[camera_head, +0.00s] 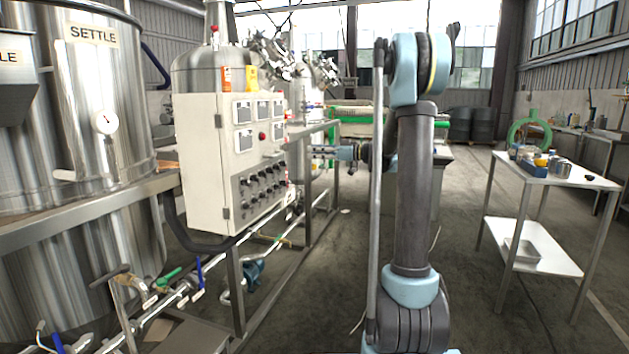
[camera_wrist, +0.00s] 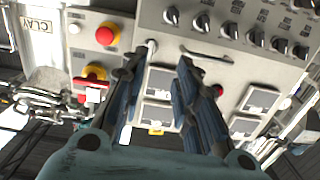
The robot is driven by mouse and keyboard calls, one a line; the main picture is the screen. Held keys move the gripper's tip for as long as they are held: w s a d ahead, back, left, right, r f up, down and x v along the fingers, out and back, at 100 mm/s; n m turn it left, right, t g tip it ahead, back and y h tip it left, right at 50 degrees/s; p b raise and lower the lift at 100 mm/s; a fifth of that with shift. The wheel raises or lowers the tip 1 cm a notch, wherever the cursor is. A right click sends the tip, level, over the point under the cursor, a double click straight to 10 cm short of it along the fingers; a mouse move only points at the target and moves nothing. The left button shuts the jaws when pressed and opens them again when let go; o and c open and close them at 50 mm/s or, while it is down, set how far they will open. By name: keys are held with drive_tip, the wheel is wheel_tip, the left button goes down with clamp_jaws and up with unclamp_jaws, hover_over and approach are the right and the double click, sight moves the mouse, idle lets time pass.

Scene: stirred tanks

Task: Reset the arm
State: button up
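My arm (camera_head: 413,190) rises in front of the camera in the head view and bends over at the top. My gripper (camera_head: 318,152) points left towards the grey control cabinet (camera_head: 203,170). In the wrist view my gripper (camera_wrist: 167,62) has its two dark fingers spread apart with nothing between them. The cabinet's panel (camera_wrist: 215,62) lies behind the fingers there, turned over, with black knobs, gauges and a handle. From these views I cannot tell how far the fingertips are from the panel.
A steel tank marked SETTLE (camera_head: 75,110) stands at the left, with pipes and valves below. A metal frame (camera_head: 320,130) stands near my gripper. A white table (camera_head: 555,180) with small items stands right. Open floor (camera_head: 460,250) lies between. Red buttons (camera_wrist: 107,34) show in the wrist view.

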drive_tip(key=s+d+f+m+g+h, duration=0.1)
drive_tip(key=s+f+m+h, duration=0.3)
drive_tip(key=s, duration=0.9)
drive_tip(key=s+d+f+m+g+h, duration=0.2)
drive_tip(key=s+f+h, duration=0.35)
drive_tip(key=s, duration=0.75)
drive_tip(key=s+d+f+m+h, duration=0.3)
drive_tip(key=s+d+f, duration=0.4)
drive_tip(key=s, duration=0.4)
drive_tip(key=s+d+f+m+h, duration=0.4)
drive_tip(key=s+d+f, duration=0.3)
drive_tip(key=s+f, duration=0.2)
drive_tip(key=shift+s+f+m+g, duration=0.3)
drive_tip(key=shift+s+f+g, duration=0.1)
drive_tip(key=shift+s, duration=0.45)
